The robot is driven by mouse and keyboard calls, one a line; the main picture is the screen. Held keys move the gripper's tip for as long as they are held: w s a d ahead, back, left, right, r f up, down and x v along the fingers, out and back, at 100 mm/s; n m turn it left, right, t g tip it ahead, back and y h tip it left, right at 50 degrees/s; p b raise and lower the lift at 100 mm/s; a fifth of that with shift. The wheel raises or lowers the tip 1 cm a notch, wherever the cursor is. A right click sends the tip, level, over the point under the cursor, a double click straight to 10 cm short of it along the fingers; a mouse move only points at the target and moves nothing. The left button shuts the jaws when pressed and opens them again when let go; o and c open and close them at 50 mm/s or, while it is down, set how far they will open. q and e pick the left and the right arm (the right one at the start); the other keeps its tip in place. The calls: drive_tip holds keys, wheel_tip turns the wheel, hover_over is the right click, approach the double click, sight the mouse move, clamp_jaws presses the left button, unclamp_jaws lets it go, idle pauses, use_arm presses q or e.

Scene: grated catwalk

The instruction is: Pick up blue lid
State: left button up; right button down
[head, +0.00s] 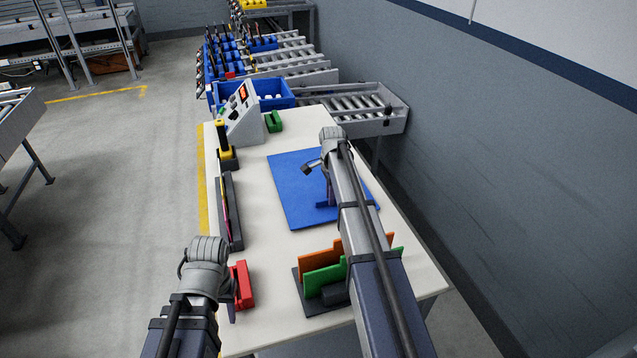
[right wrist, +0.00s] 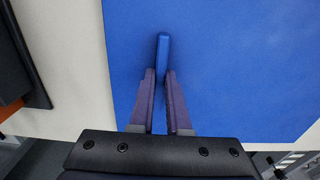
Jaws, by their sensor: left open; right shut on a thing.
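The blue lid (right wrist: 163,52) shows in the right wrist view as a narrow, edge-on blue piece between the fingertips of my right gripper (right wrist: 161,78). The gripper is shut on it, over the blue mat (right wrist: 240,60). In the head view my right gripper (head: 331,192) points down at the mat (head: 292,190), and part of the lid (head: 323,205) shows at its tips. My arm hides some of it. I cannot tell whether the lid touches the mat. My left gripper (head: 232,305) is open at the near left table edge, beside a red block (head: 243,284).
Orange and green plates (head: 322,270) stand in a dark rack under my right arm. A dark tray (head: 231,210) lies along the left table edge. A control box (head: 241,115), a green block (head: 273,121) and a blue bin (head: 270,88) are at the back. White tabletop is clear left of the mat.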

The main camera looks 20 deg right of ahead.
use_arm(q)
drive_tip(key=shift+r, duration=0.1)
use_arm(e)
drive_tip(key=shift+r, duration=0.1)
use_arm(q)
wheel_tip(320, 180, up, 18)
drive_tip(key=w+a+p, duration=0.1)
drive_tip(key=p, duration=1.7)
use_arm(e)
wheel_tip(320, 180, up, 18)
drive_tip(key=shift+f, duration=0.2)
